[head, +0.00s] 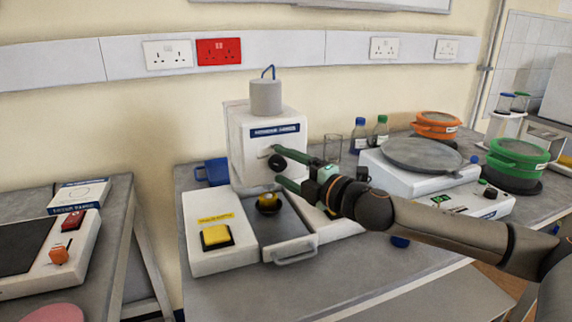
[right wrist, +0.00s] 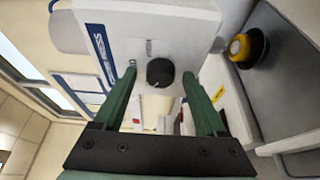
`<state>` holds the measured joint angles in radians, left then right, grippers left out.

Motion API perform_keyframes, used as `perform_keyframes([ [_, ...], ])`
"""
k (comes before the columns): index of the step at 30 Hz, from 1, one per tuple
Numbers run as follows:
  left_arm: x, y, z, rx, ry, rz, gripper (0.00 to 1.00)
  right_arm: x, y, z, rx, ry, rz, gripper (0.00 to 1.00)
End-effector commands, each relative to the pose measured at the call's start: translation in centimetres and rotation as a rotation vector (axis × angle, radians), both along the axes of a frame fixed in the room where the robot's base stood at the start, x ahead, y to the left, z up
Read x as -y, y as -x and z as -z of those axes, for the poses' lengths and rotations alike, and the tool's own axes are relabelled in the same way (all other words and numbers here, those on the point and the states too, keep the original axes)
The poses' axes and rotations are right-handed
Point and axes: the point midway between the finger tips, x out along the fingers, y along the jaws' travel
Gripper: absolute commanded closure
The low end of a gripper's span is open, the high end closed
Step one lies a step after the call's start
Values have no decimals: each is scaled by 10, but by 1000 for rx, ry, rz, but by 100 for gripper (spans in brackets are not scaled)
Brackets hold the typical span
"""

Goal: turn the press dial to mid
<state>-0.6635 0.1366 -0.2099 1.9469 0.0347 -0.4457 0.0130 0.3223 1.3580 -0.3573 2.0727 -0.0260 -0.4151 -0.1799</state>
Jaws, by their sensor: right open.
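The press (head: 245,150) is a white box with a blue label and a grey cylinder on top. Its black round dial (head: 277,162) is on the front face, and it shows also in the right wrist view (right wrist: 160,72). My right gripper (head: 276,167) has green fingers and is open in front of that face. In the right wrist view the dial appears between the two fingertips (right wrist: 158,75), with a gap on each side. I cannot tell how far the tips reach around it. The dial's pointer and marks are too small to read. My left gripper is not in view.

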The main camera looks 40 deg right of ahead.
Motion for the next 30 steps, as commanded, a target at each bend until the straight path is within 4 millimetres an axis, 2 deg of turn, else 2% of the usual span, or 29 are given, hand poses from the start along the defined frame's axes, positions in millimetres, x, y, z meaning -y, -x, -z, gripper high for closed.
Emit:
perform_keyframes([
  [5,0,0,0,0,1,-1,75,0,0,0,0,0,0,27],
  [24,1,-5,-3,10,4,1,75,0,0,0,0,0,0,99],
  [30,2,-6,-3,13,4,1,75,0,0,1,1,-2,0,100],
])
